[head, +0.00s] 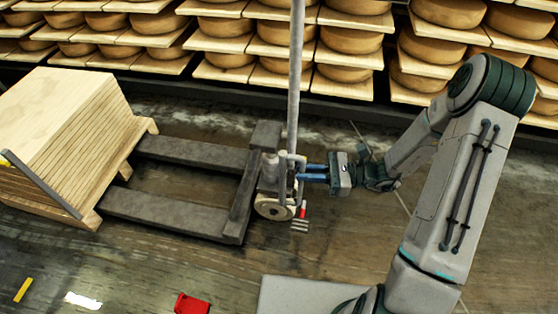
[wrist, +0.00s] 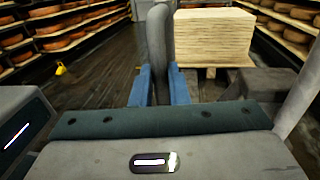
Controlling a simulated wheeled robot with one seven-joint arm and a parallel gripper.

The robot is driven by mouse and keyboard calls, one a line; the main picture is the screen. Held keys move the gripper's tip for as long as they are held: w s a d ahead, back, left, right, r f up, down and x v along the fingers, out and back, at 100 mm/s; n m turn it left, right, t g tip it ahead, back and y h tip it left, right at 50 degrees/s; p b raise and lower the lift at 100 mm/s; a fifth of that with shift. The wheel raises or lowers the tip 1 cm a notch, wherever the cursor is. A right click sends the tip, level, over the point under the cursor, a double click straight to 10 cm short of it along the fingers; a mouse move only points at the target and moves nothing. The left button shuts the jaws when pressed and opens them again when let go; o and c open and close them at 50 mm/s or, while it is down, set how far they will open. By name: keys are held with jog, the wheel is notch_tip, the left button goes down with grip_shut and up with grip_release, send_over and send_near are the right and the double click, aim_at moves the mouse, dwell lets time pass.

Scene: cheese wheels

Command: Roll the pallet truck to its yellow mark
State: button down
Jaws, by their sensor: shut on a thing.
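The grey pallet truck (head: 170,208) stands on the floor in the head view, with its forks pointing left toward a pallet of boards. Its tall grey handle (head: 296,80) rises at the right end above a pale wheel (head: 275,207). My gripper (head: 303,172) is shut on a grey upright part of the truck near the handle's base. In the wrist view its blue fingers (wrist: 160,82) stand either side of a thick grey post (wrist: 158,40). A yellow strip (head: 23,290) lies on the floor at lower left; I cannot tell whether it is the mark.
The stack of pale boards (head: 75,120) sits on a wooden pallet at the fork tips. Shelves of cheese wheels (head: 225,30) line the back. A red object (head: 192,304) and a white patch (head: 82,300) are at the front. A small yellow object (wrist: 60,68) stands in the aisle.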

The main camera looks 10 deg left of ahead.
jog(key=shift+g, duration=0.4)
jog(key=d, duration=0.2)
jog(key=d+p, duration=0.1)
jog(key=s+d, duration=0.1)
jog(key=d, duration=0.1)
jog(key=shift+d, duration=0.35)
jog(key=shift+d, duration=0.1)
jog(key=c, duration=1.5)
grip_release()
jog(key=shift+w, duration=0.1)
jog(key=w+d+p, duration=0.1)
jog(key=d+p, duration=0.2)
jog(key=d, duration=1)
jog(key=shift+w+d, duration=0.3)
jog(key=shift+w, duration=0.05)
